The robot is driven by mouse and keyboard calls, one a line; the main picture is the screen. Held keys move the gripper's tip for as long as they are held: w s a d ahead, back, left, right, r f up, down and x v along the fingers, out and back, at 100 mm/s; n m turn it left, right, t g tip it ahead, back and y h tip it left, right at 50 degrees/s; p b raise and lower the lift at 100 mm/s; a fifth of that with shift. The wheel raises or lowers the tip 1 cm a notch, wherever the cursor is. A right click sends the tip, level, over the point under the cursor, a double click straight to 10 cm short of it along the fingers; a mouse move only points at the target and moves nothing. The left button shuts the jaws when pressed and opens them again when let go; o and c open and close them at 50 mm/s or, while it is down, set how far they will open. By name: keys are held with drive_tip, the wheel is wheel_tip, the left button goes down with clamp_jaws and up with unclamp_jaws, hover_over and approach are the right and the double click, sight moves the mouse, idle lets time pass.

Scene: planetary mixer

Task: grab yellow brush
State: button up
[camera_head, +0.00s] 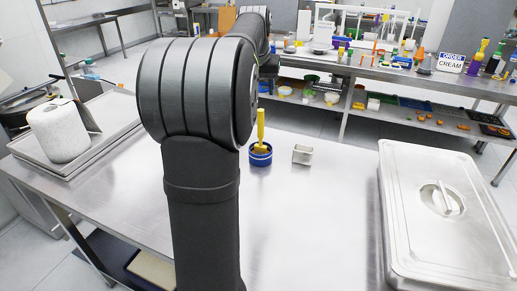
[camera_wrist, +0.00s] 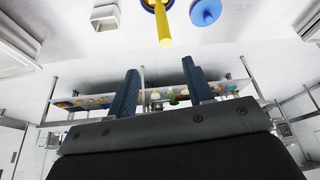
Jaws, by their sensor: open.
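The yellow brush (camera_head: 261,128) stands upright, handle up, in a small blue round container (camera_head: 261,157) on the metal table. In the wrist view the brush handle (camera_wrist: 163,27) shows at the top centre, beyond the fingertips. Part of a blue rim shows around its base. My gripper (camera_wrist: 160,68) is open, with two dark blue fingers apart and nothing between them. It is apart from the brush. In the head view my arm hides much of the gripper.
A small metal box (camera_head: 302,154) stands right of the blue container. A blue disc (camera_wrist: 206,12) lies near the brush in the wrist view. A lidded steel pan (camera_head: 420,230) fills the table's right. A tray with a white paper roll (camera_head: 60,132) is left. The middle front is clear.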

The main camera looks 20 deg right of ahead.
sight(261, 118)
drive_tip(key=x, duration=1)
drive_tip(key=shift+f, duration=0.15)
drive_tip(key=shift+w+a+x, duration=0.15)
drive_tip(key=shift+x, duration=1.2)
drive_tip(key=shift+w+a+x, duration=0.15)
drive_tip(key=shift+a+x, duration=0.05)
drive_tip(key=shift+x, duration=1.15)
clamp_jaws()
